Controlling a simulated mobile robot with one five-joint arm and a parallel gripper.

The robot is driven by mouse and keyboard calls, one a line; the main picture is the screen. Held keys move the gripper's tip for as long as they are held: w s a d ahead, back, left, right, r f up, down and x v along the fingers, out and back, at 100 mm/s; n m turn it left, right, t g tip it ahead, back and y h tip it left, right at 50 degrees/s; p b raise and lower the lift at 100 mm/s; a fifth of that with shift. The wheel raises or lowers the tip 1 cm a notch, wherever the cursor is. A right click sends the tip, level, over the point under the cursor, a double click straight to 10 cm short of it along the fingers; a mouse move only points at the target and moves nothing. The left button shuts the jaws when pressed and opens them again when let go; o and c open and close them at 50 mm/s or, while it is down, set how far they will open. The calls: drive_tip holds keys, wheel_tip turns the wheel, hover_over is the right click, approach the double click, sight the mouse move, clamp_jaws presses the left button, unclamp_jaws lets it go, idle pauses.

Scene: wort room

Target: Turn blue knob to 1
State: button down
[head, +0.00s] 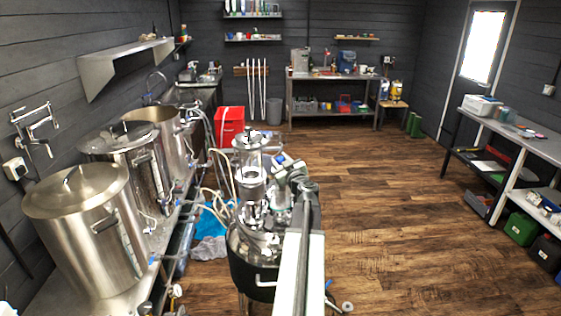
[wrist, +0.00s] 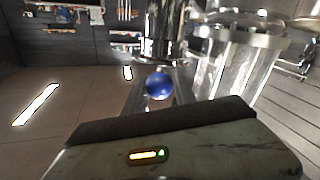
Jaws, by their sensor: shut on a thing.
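The blue knob (wrist: 159,86) is a round, glossy ball in the wrist view, just beyond the dark front edge of my gripper (wrist: 160,106). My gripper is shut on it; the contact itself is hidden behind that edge. In the head view my gripper (head: 283,166) is at the end of my outstretched arm, beside the glass-and-steel column (head: 250,165) on the dark round vessel. A small bit of blue shows there by the gripper. I cannot read any number or mark for the knob's setting.
Large steel kettles (head: 90,230) stand along the left bench, with hoses (head: 222,160) running toward the column. A red box (head: 229,126) is behind. A side table (head: 520,135) is at the right. The wooden floor (head: 400,200) between is clear.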

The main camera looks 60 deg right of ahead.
drive_tip(key=n+t+y, duration=0.1)
drive_tip(key=n+y, duration=0.1)
drive_tip(key=y, duration=0.1)
drive_tip(key=n+t+y, duration=0.1)
drive_tip(key=y, duration=0.1)
drive_tip(key=shift+d+t, duration=0.25)
drive_tip(key=shift+t, duration=0.05)
drive_tip(key=n+t+y, duration=0.1)
drive_tip(key=n+y, duration=0.4)
drive_tip(key=y, duration=0.2)
drive_tip(key=n+y, duration=0.2)
drive_tip(key=y, duration=0.1)
drive_tip(key=n+g+y, duration=0.1)
drive_tip(key=n+y, duration=0.1)
drive_tip(key=y, duration=0.1)
drive_tip(key=shift+g, duration=0.3)
drive_tip(key=shift+a+n+g+y, duration=0.2)
drive_tip(key=shift+n+g+y, duration=0.5)
drive_tip(key=shift+n+y, duration=0.55)
drive_tip(key=shift+s+y, duration=0.1)
drive_tip(key=shift+y, duration=0.35)
drive_tip(key=c, duration=1)
unclamp_jaws()
